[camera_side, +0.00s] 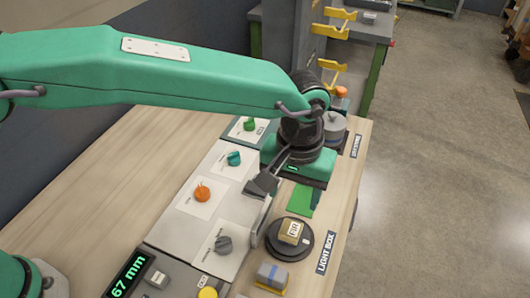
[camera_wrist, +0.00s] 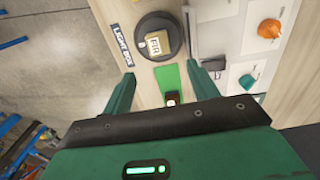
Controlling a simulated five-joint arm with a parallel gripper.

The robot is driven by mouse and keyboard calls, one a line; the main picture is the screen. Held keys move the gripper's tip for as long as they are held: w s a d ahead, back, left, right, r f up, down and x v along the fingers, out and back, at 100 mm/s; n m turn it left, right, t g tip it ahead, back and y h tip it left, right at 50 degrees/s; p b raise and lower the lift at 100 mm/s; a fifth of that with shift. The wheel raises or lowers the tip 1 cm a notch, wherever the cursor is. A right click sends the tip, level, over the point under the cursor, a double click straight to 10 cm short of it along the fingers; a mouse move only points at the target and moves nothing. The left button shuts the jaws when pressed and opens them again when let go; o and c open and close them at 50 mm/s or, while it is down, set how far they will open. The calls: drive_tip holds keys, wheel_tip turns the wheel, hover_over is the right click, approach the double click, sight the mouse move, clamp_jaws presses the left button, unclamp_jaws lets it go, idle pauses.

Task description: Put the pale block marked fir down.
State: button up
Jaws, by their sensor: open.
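The pale block marked fir (camera_side: 291,232) rests on a dark round plate (camera_side: 276,250) near the front of the bench. In the wrist view the block (camera_wrist: 158,42) sits on the plate (camera_wrist: 172,24) with its FIR label facing up. My gripper (camera_wrist: 163,90) is open, with its two fingers apart and the block beyond their tips, touching neither. In the side view my gripper is behind the plate, over the bench; its far finger is hidden there.
A green strip (camera_side: 301,199) lies between the plate and my gripper. White panels with an orange knob (camera_side: 202,194) and a grey knob (camera_side: 224,244) are to the left. A grey-blue block (camera_side: 271,275) stands in front of the plate. A grey round object (camera_side: 335,125) stands behind.

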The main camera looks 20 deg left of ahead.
drive_tip(key=a+r+t, duration=0.1)
drive_tip(key=a+r, duration=0.3)
drive_tip(key=a, duration=0.4)
drive_tip(key=a+r+t+h, duration=0.1)
drive_tip(key=a+r, duration=0.3)
drive_tip(key=a, duration=0.4)
drive_tip(key=a+r+t, duration=0.1)
drive_tip(key=a+r, duration=0.3)
drive_tip(key=a, duration=0.4)
drive_tip(key=s+a+t, duration=0.1)
drive_tip(key=s+a, duration=0.6)
drive_tip(key=a, duration=0.2)
drive_tip(key=s+a+f+t+y, duration=0.1)
drive_tip(key=s+a, duration=0.5)
drive_tip(key=a, duration=0.3)
drive_tip(key=shift+s+f+t, duration=0.25)
drive_tip(key=shift+s+t, duration=0.05)
drive_tip(key=shift+s, duration=0.05)
